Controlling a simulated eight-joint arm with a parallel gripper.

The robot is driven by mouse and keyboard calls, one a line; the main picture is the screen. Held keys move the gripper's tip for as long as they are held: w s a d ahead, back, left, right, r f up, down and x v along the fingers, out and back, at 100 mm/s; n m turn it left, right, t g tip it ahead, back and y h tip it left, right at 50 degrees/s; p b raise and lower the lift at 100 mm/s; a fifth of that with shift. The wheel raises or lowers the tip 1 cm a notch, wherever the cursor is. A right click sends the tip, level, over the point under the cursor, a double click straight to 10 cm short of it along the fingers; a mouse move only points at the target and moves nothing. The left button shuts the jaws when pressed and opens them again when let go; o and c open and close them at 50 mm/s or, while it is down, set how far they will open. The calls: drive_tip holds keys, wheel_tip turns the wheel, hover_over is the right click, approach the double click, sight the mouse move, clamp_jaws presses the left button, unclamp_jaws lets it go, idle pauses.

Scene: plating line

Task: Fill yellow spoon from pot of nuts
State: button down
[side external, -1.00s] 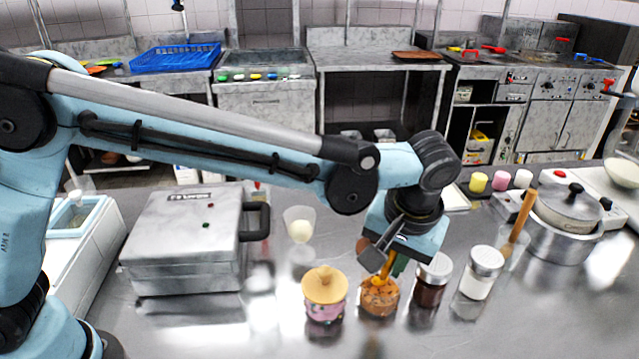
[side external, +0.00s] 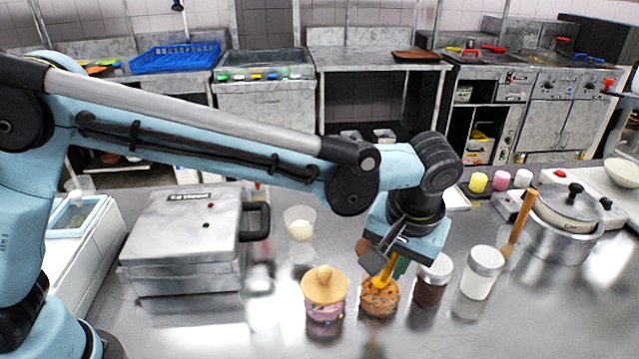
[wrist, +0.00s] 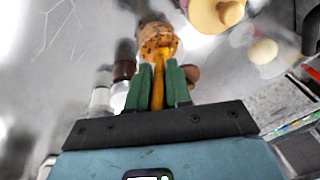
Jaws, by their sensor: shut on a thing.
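My gripper (wrist: 161,88) is shut on the yellow spoon (wrist: 158,92), its green fingers on either side of the handle. In the side view my gripper (side external: 391,266) is just above the pot of nuts (side external: 379,303), and the spoon (side external: 380,276) slants down into the pot's open top. The pot is orange-brown with dark specks. It shows at the top of the wrist view (wrist: 158,42), with the spoon reaching to it. The spoon's bowl is hidden in or behind the pot's contents, so I cannot tell what it holds.
A pink pot with a tan lid (side external: 324,290) stands close left of the nuts. A dark jar (side external: 432,282) and a white jar (side external: 481,274) stand to the right. A clear cup (side external: 299,222) and a grey press (side external: 190,240) are left. Front counter is mostly clear.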

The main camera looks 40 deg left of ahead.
drive_tip(key=shift+s+d, duration=0.2)
idle(0.3)
drive_tip(key=shift+w+a+f, duration=0.15)
drive_tip(key=shift+w+a+r, duration=0.2)
drive_tip(key=shift+w+a, duration=0.05)
idle(0.5)
drive_tip(key=shift+r, duration=0.1)
drive_tip(key=shift+r, duration=4.45)
